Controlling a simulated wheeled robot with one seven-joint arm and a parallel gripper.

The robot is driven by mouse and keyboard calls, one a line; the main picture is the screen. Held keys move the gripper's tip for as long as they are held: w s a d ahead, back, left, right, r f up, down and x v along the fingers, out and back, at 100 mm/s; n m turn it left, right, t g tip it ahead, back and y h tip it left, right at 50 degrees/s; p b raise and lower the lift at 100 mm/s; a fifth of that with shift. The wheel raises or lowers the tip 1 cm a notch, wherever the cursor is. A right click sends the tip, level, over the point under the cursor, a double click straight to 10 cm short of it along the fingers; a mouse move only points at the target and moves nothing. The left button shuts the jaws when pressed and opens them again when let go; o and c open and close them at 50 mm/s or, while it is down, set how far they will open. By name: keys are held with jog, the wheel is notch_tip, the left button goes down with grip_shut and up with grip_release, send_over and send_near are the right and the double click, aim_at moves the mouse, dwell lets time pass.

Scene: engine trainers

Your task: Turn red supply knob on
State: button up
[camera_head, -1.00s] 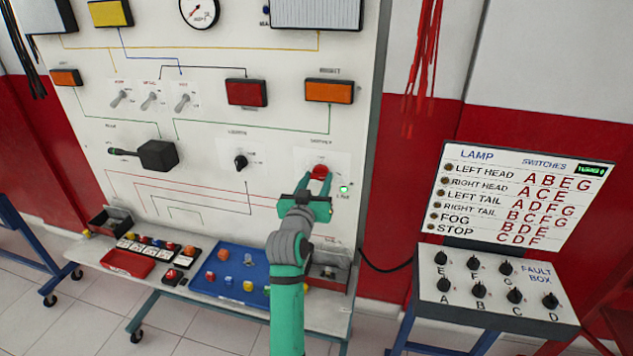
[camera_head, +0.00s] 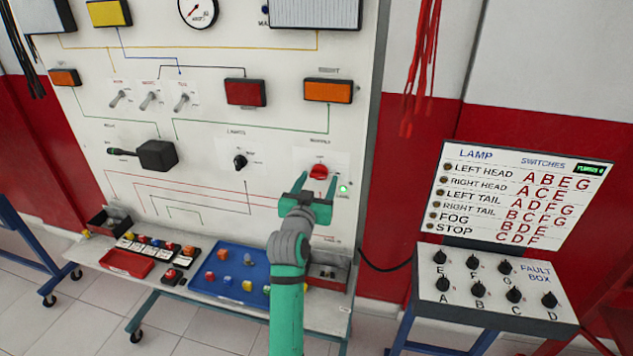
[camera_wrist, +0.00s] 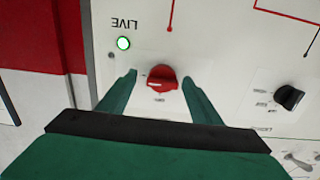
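The red supply knob (camera_head: 318,172) is on the white panel (camera_head: 210,205), right of the black lights knob. In the wrist view the red knob (camera_wrist: 162,77) lies between my fingertips, with a gap on both sides. My gripper (camera_head: 307,187) is open just below and in front of the knob and appears clear of it. It also shows in the wrist view (camera_wrist: 158,82). A green lamp (camera_head: 343,189) marked LIVE is lit beside the knob, and it is lit in the wrist view too (camera_wrist: 123,43).
The black lights knob (camera_head: 240,162) sits to the left. Below the panel, a shelf carries a blue tray (camera_head: 205,286) and a red tray (camera_head: 128,263). A fault box (camera_head: 497,295) with several black knobs stands at the right under a lamp switches board (camera_head: 520,190).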

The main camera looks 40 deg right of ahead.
jog(key=shift+a+r, duration=0.1)
jog(key=shift+a, duration=0.1)
jog(key=shift+s+a, duration=0.1)
jog(key=shift+a, duration=0.15)
jog(key=v, duration=1)
jog(key=shift+s+d, duration=0.1)
jog(key=shift+s, duration=0.05)
